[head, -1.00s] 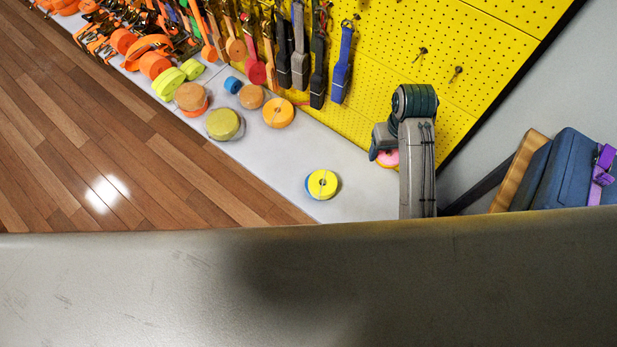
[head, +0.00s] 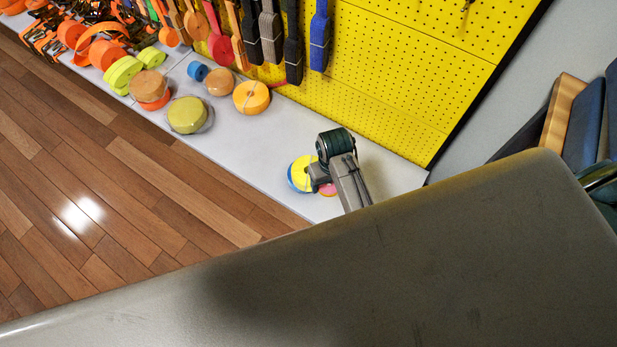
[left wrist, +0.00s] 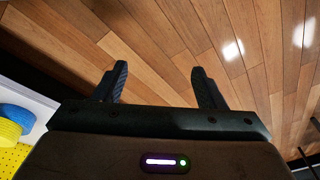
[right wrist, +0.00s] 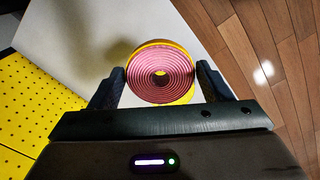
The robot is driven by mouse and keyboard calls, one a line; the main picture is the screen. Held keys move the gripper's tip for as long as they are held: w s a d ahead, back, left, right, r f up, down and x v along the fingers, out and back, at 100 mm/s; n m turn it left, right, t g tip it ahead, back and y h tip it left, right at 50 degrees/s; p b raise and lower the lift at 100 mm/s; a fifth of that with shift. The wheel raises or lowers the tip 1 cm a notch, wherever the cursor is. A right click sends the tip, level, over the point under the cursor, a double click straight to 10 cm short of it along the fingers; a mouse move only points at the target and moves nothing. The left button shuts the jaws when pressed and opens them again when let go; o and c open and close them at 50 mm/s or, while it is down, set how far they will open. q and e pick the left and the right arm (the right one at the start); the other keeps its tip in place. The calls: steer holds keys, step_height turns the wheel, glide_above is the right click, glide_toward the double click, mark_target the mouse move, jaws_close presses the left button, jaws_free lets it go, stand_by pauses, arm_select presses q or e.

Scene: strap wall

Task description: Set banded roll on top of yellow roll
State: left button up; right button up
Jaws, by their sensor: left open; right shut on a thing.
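The banded roll (right wrist: 160,73), a pink coil with dark spiral rings, is between the fingers of my right gripper (right wrist: 160,70) in the right wrist view. The gripper is shut on it. In the head view only a pink edge of this roll (head: 328,189) shows below my gripper (head: 322,182). The yellow roll (head: 300,170), with a blue side, lies on the pale shelf, partly hidden by my right gripper. In the right wrist view, yellow shows behind the banded roll; I cannot tell whether they touch. My left gripper (left wrist: 160,88) is open and empty above the wood floor.
The pale shelf (head: 240,145) runs along the yellow pegboard (head: 400,80). Several other rolls, including an olive one (head: 187,115) and an orange one (head: 251,97), lie to the left. Straps hang above them. Shelf to the right of my gripper is clear.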

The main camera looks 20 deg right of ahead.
steer(key=f, duration=0.2)
steer(key=f+b, duration=0.1)
steer(key=f, duration=0.1)
steer(key=s+f+b, duration=0.1)
steer(key=f, duration=0.1)
steer(key=shift+s+a+f, duration=0.1)
steer(key=shift+a+f, duration=0.1)
steer(key=shift+a, duration=0.2)
steer(key=shift+f+b, duration=0.25)
steer(key=shift+b, duration=0.15)
steer(key=shift+w+a, duration=0.1)
steer(key=shift+w, duration=0.25)
steer(key=b, duration=0.2)
glide_above(304, 167)
steer(key=f, duration=0.2)
arm_select(q)
step_height(304, 167, up, 15)
steer(key=d+t, duration=0.1)
steer(key=shift+s+d+r+b, duration=0.15)
steer(key=shift+s+d+b, duration=0.2)
steer(key=shift+d+b, duration=0.05)
arm_select(e)
steer(key=shift+f, duration=1.5)
steer(key=shift+f, duration=0.1)
steer(key=o, duration=0.7)
steer(key=shift+c, duration=0.2)
